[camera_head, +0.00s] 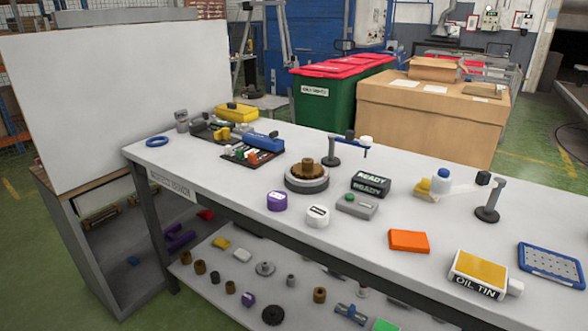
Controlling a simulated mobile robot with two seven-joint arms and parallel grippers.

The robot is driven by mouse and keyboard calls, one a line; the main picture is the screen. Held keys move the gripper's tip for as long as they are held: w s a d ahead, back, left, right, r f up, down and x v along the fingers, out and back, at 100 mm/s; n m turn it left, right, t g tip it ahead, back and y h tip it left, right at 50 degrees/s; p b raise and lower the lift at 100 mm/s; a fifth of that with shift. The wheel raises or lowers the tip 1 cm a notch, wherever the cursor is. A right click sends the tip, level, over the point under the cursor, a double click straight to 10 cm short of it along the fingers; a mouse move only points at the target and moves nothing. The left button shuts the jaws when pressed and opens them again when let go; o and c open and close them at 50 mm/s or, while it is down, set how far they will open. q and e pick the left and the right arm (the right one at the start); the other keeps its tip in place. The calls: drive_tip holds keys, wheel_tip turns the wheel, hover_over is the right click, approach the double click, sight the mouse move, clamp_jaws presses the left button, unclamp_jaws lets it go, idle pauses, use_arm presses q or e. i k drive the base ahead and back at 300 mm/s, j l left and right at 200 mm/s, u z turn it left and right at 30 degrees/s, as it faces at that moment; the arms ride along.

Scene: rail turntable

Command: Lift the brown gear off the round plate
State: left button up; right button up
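The brown gear (306,170) sits on top of the round grey plate (307,185) near the middle of the white workbench. It has a raised hub pointing up and looks upright and level. Neither of my grippers shows in the head view, and nothing is touching the gear from above.
The workbench (235,212) also holds a purple round box (277,201), a white round box (317,216), a READY sign (371,184), a grey button box (357,206) and a small post with an arm (333,152) behind the plate. An orange block (408,241) lies right.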

sight(307, 170)
drive_tip(key=i+j, duration=0.15)
drive_tip(key=j, duration=0.2)
drive_tip(key=i+j, duration=0.15)
drive_tip(key=j, duration=0.2)
drive_tip(key=i+j, duration=0.15)
drive_tip(key=j, duration=0.25)
drive_tip(key=i+j, duration=0.15)
drive_tip(key=j, duration=0.2)
drive_tip(key=z, duration=0.05)
